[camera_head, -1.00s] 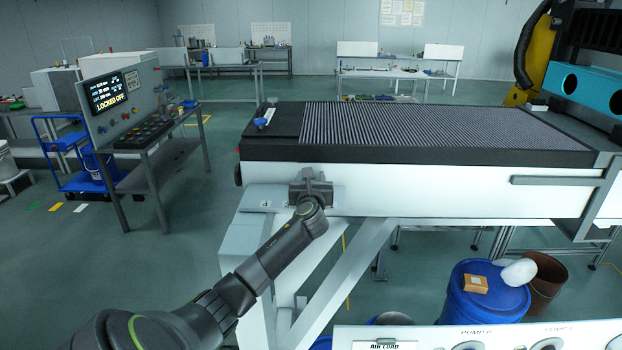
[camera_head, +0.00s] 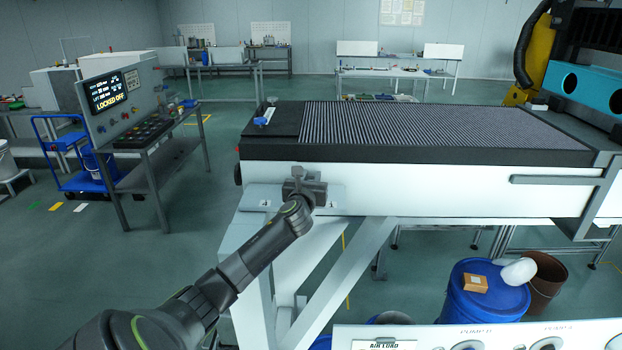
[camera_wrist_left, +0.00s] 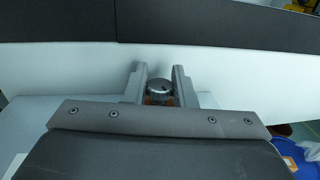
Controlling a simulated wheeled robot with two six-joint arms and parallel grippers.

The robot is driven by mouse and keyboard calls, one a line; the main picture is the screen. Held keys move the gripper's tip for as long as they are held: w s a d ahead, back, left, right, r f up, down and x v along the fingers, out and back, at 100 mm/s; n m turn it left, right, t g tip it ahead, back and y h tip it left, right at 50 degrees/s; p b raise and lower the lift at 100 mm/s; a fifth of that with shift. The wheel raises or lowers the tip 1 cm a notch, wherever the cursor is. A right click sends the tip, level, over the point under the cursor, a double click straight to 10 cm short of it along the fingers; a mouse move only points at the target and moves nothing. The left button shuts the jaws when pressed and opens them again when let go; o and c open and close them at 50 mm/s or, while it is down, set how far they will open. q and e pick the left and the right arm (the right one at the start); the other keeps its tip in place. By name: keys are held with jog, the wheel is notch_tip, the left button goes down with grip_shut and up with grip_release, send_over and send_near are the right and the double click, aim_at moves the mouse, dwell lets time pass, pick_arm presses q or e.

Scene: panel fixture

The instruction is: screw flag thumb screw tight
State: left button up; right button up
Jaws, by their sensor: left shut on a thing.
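My left gripper (camera_head: 298,178) is at the front side of the white machine bed, over the light grey bracket plate (camera_head: 262,197). In the left wrist view my left gripper (camera_wrist_left: 159,82) has its two fingers on either side of a small round grey metal knob (camera_wrist_left: 159,88), which looks like the thumb screw. The fingers are shut on it. A bit of orange shows just below the knob. In the head view the gripper and wrist hide the screw. My right gripper is not in view.
The machine bed (camera_head: 420,184) has a black, ribbed top (camera_head: 430,128). A small blue item (camera_head: 262,120) sits on its left corner. A control console (camera_head: 120,105) stands at left. A blue drum (camera_head: 483,300) and a white panel (camera_head: 480,337) are at lower right.

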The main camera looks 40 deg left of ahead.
pick_arm(q)
jog(key=shift+m+t+h, duration=0.9)
jog(key=shift+m+h, duration=0.4)
jog(key=shift+h, duration=0.6)
jog(key=shift+m+t+h, duration=0.3)
jog(key=shift+m+h, duration=0.5)
jog(key=shift+h, duration=0.4)
jog(key=o, duration=0.9)
jog(key=shift+o, duration=0.2)
jog(key=shift+s, duration=0.1)
